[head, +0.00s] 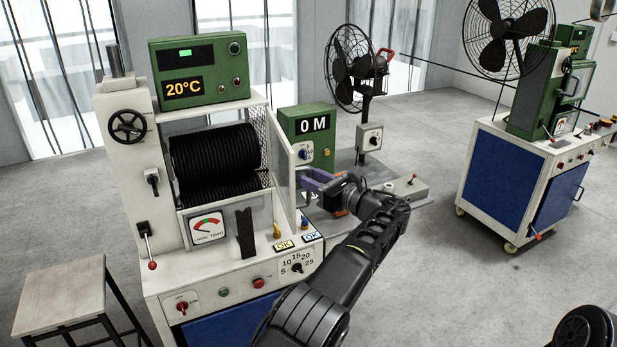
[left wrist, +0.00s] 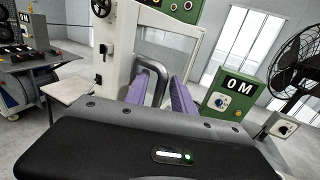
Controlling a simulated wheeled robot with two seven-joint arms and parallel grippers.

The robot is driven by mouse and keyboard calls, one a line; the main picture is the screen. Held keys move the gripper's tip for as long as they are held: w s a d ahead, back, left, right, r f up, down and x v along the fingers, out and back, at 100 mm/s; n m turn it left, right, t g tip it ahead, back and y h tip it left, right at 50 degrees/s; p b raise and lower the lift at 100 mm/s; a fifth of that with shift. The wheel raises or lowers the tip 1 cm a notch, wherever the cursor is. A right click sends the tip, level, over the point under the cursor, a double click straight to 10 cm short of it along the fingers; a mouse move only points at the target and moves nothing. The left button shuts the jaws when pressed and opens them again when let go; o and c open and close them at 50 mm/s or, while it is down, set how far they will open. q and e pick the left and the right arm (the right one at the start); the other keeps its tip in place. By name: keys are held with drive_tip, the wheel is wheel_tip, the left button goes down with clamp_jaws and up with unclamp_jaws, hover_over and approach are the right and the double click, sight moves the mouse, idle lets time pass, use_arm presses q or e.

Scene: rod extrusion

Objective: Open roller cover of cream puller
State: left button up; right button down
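The cream puller (head: 215,265) is the white machine at centre left, with black ribbed rollers (head: 215,160) exposed at its front. Its roller cover (head: 284,175), a clear panel in a white frame, stands swung out at the right of the rollers, seen nearly edge-on. My left gripper (head: 312,184) is at the cover's outer side. In the left wrist view, its purple fingers (left wrist: 163,88) stand apart on either side of the grey loop handle (left wrist: 152,63). A firm grip does not show. My right gripper is not in view.
A green 0 M box (head: 307,135) stands behind my left gripper, with a black fan (head: 352,65) beyond it. A stool (head: 60,290) is at the left. Another machine on a blue cart (head: 520,185) stands at the right.

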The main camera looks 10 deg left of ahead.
use_arm(q)
drive_tip(key=shift+s+d, duration=0.1)
drive_tip(key=shift+d, duration=0.1)
drive_tip(key=shift+s+d+f, duration=0.1)
drive_tip(key=shift+d, duration=0.15)
drive_tip(key=b+v, duration=0.2)
drive_tip(key=v, duration=0.5)
drive_tip(key=shift+s, duration=0.1)
